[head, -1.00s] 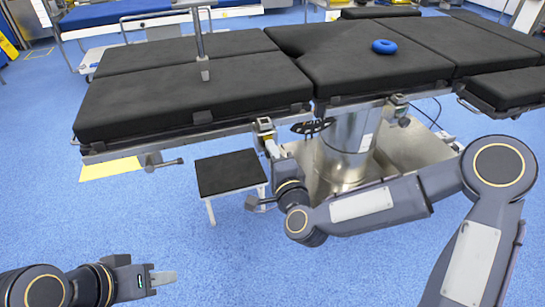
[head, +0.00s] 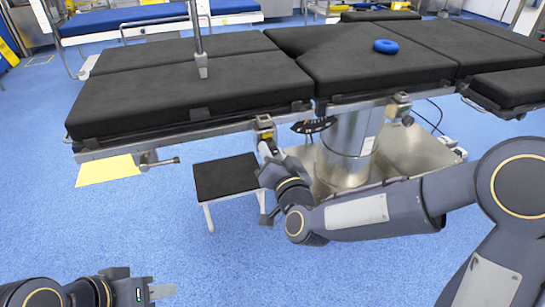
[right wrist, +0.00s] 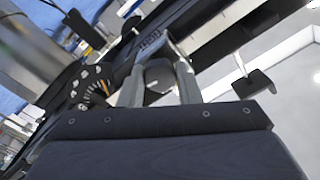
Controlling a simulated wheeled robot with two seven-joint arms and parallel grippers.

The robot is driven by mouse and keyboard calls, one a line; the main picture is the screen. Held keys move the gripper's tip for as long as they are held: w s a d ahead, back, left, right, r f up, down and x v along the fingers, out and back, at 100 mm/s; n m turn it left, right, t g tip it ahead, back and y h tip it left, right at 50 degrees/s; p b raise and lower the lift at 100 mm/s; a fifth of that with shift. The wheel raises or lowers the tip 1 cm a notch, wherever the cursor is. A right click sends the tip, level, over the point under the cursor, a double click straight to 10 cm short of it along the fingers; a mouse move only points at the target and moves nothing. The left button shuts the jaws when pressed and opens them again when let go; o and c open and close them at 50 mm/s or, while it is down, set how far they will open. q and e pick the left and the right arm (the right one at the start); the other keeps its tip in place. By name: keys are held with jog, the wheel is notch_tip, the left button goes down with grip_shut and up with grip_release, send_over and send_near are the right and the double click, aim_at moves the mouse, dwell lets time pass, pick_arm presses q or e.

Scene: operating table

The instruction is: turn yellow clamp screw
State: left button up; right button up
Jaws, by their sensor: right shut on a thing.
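The clamp with yellow on it (head: 264,124) sits on the side rail of the operating table (head: 190,105), left of the table's column. My right gripper (head: 267,147) reaches up to it from below. In the right wrist view its two fingers (right wrist: 160,82) are closed around a grey rounded piece, the clamp screw (right wrist: 159,72). The yellow part cannot be made out there. My left gripper (head: 162,292) is low at the left, away from the table and clamp. Its fingers are seen from the side, so their gap is hidden.
A black-topped step stool (head: 225,176) stands on the floor left of my right wrist. The metal column (head: 346,145) and base are to its right. Another rail clamp (head: 398,106) is further right. Floor at front is clear.

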jog(key=n, duration=0.4)
jog(key=shift+n, duration=0.4)
jog(key=n, duration=0.4)
jog(key=shift+n, duration=0.3)
jog(key=n, duration=0.5)
jog(key=shift+p, duration=0.35)
jog(key=n+p, duration=0.1)
jog(key=n, duration=0.4)
jog(key=shift+d+f, duration=0.1)
jog(key=shift+n, duration=0.3)
jog(key=o, duration=1)
jog(key=shift+c, duration=0.2)
jog(key=shift+s, duration=0.1)
